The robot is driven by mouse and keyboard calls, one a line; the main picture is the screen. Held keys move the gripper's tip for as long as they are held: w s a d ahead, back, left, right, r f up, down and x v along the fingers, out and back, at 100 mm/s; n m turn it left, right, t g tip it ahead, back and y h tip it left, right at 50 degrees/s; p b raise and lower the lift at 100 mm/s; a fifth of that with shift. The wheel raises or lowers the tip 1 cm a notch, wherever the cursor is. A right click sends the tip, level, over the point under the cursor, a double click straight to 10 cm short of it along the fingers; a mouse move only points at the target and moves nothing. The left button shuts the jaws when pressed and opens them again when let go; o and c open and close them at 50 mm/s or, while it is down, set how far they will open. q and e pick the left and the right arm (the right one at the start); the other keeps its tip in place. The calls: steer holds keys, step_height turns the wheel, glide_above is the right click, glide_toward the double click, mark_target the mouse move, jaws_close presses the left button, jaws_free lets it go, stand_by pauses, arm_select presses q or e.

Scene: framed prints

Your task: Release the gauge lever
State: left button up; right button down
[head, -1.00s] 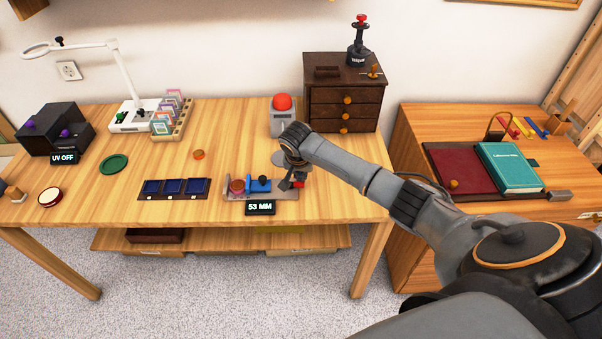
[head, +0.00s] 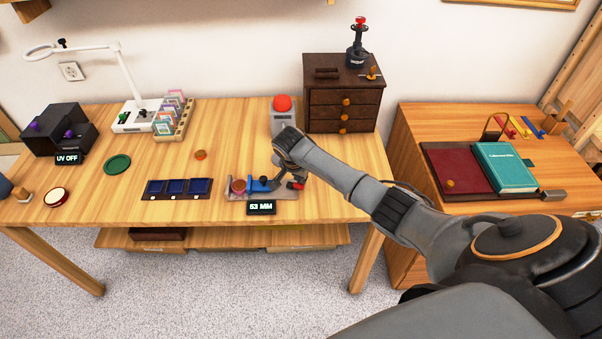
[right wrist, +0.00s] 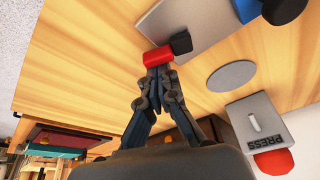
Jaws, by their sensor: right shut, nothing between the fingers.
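The gauge (head: 240,195) sits near the front edge of the wooden table, with a blue sliding part (head: 259,186) and a round reddish piece at its left end. Its display (head: 261,207) reads 53 MM. The lever's red tip (head: 297,185) is at the gauge's right end; in the right wrist view the red tip (right wrist: 158,56) joins a black part. My right gripper (right wrist: 152,78) is shut and empty, its fingertips right at the red tip, touching or nearly so. In the head view the right gripper (head: 288,179) is partly hidden by its wrist. My left gripper is not in view.
A grey press box with a red button (head: 282,103) stands just behind my right wrist. A dark tray with blue pads (head: 177,189) lies left of the gauge. A drawer chest (head: 343,98) stands behind to the right.

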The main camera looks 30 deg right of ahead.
steer(key=shift+s+a+r+m+g+p, duration=0.1)
steer(key=shift+s+a+m+g+p, duration=0.1)
steer(key=shift+m+p, duration=0.25)
steer(key=shift+s+a+r+m+g+p, duration=0.1)
steer(key=shift+a+m+p, duration=0.1)
steer(key=shift+m, duration=0.35)
steer(key=m, duration=0.1)
steer(key=m+g, duration=0.1)
steer(key=shift+s+a+f+m+h+p, duration=0.2)
steer(key=shift+a+m+h+p, duration=0.1)
steer(key=shift+p, duration=0.1)
steer(key=m, duration=0.2)
steer(key=shift+s+a+m+g, duration=0.15)
steer(key=shift+a+m+g, duration=0.1)
steer(key=shift+m+g, duration=0.15)
steer(key=m, duration=0.1)
steer(key=a+m+g+b, duration=0.1)
steer(key=m, duration=0.1)
steer(key=shift+s+d, duration=0.1)
steer(key=shift+w+d+f+b, duration=0.1)
steer(key=shift+w+d+b, duration=0.15)
steer(key=shift+w+b, duration=0.55)
steer(key=shift+b, duration=0.35)
